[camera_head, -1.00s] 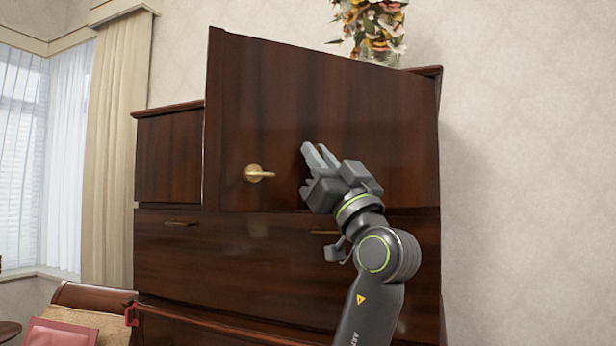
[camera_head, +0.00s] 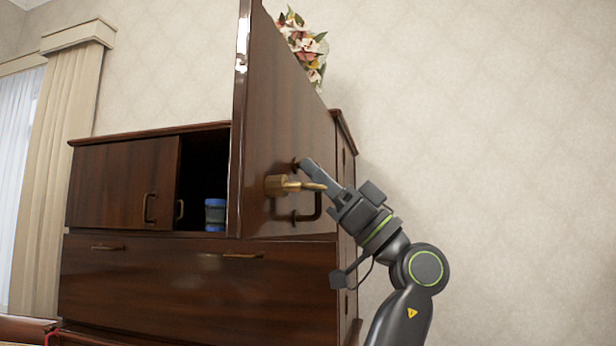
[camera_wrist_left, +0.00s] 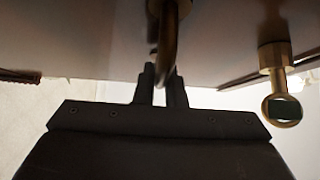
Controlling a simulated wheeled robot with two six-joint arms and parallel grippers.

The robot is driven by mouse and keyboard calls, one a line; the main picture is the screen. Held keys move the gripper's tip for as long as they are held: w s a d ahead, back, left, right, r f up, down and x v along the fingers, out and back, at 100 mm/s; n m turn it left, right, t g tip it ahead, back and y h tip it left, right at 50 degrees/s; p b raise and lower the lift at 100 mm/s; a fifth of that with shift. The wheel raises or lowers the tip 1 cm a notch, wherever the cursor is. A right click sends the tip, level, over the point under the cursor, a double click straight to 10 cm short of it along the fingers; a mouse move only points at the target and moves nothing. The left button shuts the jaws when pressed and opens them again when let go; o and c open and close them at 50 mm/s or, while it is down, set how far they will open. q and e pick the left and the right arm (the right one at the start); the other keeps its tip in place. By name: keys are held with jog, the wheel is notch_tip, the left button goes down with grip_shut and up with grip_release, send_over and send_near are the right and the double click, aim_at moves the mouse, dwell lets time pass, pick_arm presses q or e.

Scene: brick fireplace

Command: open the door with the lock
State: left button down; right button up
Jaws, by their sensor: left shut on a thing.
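The dark wooden cabinet door (camera_head: 277,120) stands swung out from the cabinet, seen at a steep angle. A brass lock lever (camera_head: 290,185) sticks out from its face, with a curved pull handle (camera_head: 318,208) beside it. My left gripper (camera_head: 312,172) is at the door face with its fingers shut on the pull handle. In the left wrist view the handle (camera_wrist_left: 169,45) runs between the fingertips (camera_wrist_left: 160,82), and the lock lever (camera_wrist_left: 280,90) is apart to the right. My right gripper is not in view.
The cabinet (camera_head: 190,290) has an open compartment behind the door, holding a blue jar (camera_head: 215,214). A small closed door (camera_head: 122,185) and drawers are on the left and below. Flowers (camera_head: 303,45) stand on top. Bare wall (camera_head: 480,150) is at right.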

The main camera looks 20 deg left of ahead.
pick_arm(q)
jog(key=shift+w+d, duration=0.3)
jog(key=shift+d, duration=0.6)
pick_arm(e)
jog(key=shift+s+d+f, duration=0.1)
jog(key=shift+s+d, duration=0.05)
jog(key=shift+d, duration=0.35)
pick_arm(q)
jog(key=shift+t, duration=0.3)
jog(key=c, duration=1.5)
grip_release()
jog(key=shift+d, duration=0.1)
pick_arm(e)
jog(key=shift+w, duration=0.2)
